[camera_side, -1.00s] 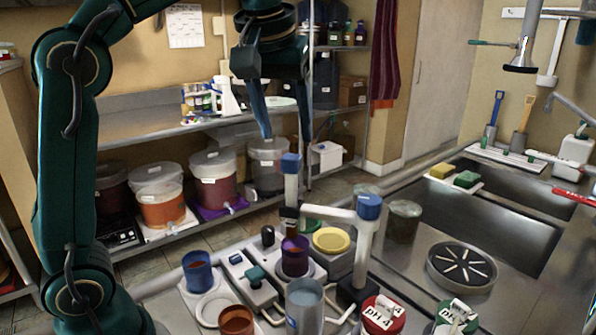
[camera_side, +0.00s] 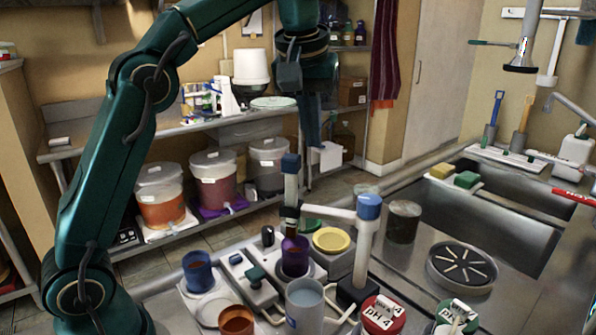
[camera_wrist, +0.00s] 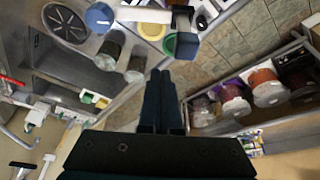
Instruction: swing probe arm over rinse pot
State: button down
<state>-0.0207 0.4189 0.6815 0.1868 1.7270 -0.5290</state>
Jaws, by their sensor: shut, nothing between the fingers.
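The probe arm (camera_side: 336,213) is a white horizontal bar on a white post with a blue cap (camera_side: 369,206). Its left end carries an upright white probe with a blue top (camera_side: 291,163), over a purple cup (camera_side: 295,256). A grey-white pot of clear liquid (camera_side: 305,304), which looks like the rinse pot, stands in front of that cup. My gripper (camera_side: 312,145) is shut and empty, pointing down, above and behind the probe's blue top, apart from it. In the wrist view the closed fingers (camera_wrist: 160,73) point toward the probe arm (camera_wrist: 145,15).
A blue cup (camera_side: 197,272), a red-brown cup (camera_side: 236,320), a yellow dish (camera_side: 331,240) and red pH 4 lid (camera_side: 383,315) crowd the bench. A dark jar (camera_side: 404,222) stands right of the post. The sink (camera_side: 490,220) lies right; buckets (camera_side: 213,180) stand behind.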

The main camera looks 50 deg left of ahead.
aim_at(307, 207)
notch_tip(307, 207, down, 11)
jog(key=shift+r, duration=0.2)
dwell(0.9)
jog(key=shift+s+d+n+g, duration=0.3)
jog(key=shift+s+n, duration=0.05)
jog(key=shift+n, duration=0.15)
dwell(0.3)
jog(key=shift+s+d+n+g+y, duration=0.3)
jog(key=shift+s+d+n, duration=0.15)
jog(key=shift+s+n, duration=0.35)
jog(key=s+d+n, duration=0.1)
jog(key=d+n, duration=0.1)
jog(key=n, duration=0.1)
jog(key=shift+s+d+n+g+y, duration=0.15)
jog(key=shift+s+n+g+y, duration=0.15)
jog(key=shift+s+g, duration=0.1)
jog(key=d+n, duration=0.1)
jog(key=s+d+n+g, duration=0.1)
jog(key=n, duration=0.1)
jog(key=shift+d, duration=0.1)
jog(key=shift+s+d, duration=0.25)
jog(key=shift+d, duration=0.5)
